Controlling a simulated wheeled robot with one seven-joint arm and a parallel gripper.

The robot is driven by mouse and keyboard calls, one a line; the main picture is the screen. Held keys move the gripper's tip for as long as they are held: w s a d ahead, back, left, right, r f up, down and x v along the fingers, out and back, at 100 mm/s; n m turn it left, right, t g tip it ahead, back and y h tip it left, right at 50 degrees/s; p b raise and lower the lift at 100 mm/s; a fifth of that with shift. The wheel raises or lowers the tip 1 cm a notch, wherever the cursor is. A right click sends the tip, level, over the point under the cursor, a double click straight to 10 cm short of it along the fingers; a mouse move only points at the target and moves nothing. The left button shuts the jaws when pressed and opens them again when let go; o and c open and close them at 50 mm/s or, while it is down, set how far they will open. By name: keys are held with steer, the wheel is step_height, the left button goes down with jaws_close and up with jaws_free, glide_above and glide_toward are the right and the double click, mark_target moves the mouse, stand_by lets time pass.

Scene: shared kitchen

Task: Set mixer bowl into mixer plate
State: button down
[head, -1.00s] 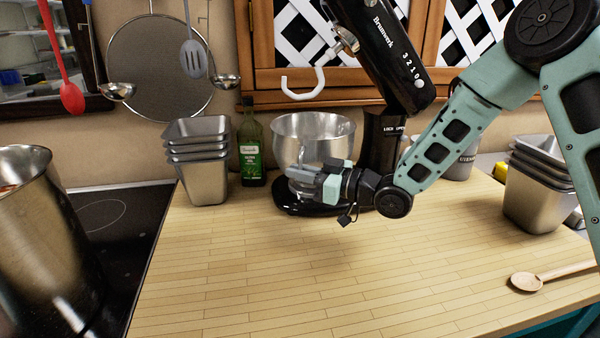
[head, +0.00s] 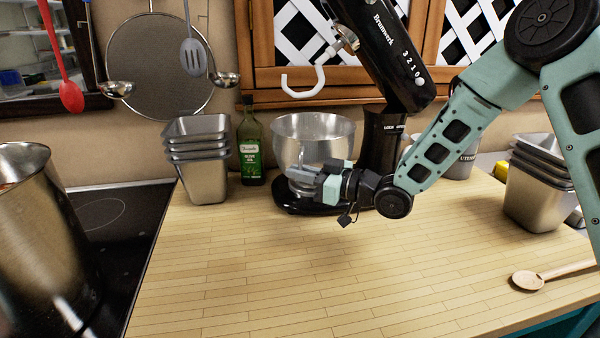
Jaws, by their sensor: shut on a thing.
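The mixer bowl (head: 300,139) is shiny steel and stands upright over the black mixer plate (head: 284,204), at the foot of the stand mixer (head: 384,48). The mixer's head is tilted up, with its white hook hanging clear above the bowl. My gripper (head: 314,176) is shut on the bowl at its lower right front side, and its fingers hide that part. The bowl's foot is partly hidden, so I cannot tell whether it is seated in the plate.
Stacked steel containers (head: 200,165) and an olive oil bottle (head: 250,147) stand left of the mixer. More stacked containers (head: 535,190) and a wooden spoon (head: 530,280) are at the right. A large pot (head: 40,230) stands on the hob. The front counter (head: 300,280) is clear.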

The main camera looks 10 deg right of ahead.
steer(key=shift+f+b, duration=0.3)
steer(key=c, duration=1.5)
jaws_free()
steer(key=shift+o, duration=0.2)
steer(key=shift+f, duration=0.1)
steer(key=b+v, duration=0.2)
steer(key=v, duration=1.5)
steer(key=shift+s, duration=0.2)
steer(key=shift+d, duration=0.1)
